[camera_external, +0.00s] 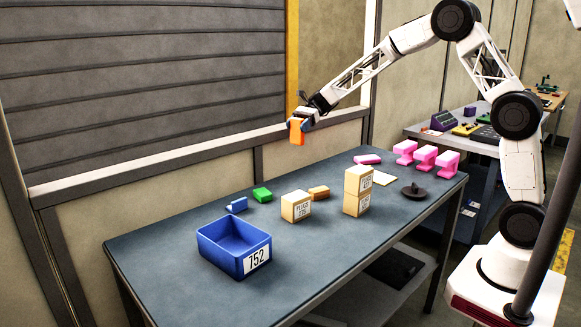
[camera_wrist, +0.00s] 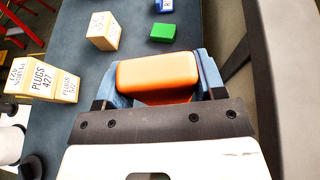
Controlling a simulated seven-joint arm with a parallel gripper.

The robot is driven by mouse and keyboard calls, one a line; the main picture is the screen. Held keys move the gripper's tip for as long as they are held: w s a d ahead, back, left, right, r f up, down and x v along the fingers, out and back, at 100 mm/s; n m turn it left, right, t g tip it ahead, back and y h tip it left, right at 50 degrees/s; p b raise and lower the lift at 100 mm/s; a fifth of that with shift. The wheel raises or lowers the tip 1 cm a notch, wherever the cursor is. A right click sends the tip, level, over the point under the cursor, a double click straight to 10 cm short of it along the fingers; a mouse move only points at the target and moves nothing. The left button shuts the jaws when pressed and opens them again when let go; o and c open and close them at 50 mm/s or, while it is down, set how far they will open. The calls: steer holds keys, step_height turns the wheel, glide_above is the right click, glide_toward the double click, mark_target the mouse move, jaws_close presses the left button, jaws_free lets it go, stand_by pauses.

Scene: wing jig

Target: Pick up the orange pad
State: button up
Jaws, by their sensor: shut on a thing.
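The orange pad (camera_external: 297,131) is held in the air by my gripper (camera_external: 304,118), well above the far side of the table. In the wrist view the orange pad (camera_wrist: 158,75) lies between the two blue fingers of my gripper (camera_wrist: 157,88), which are shut on it from either side. Its lower part is hidden behind the gripper body in the wrist view. In the external view it hangs below the fingers and touches nothing else.
A blue bin (camera_external: 235,246) marked 752 stands at the table's front left. Pink clamps (camera_external: 425,158) line the far right.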

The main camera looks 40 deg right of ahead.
step_height(320, 180, up, 13)
steer(key=shift+f, duration=0.2)
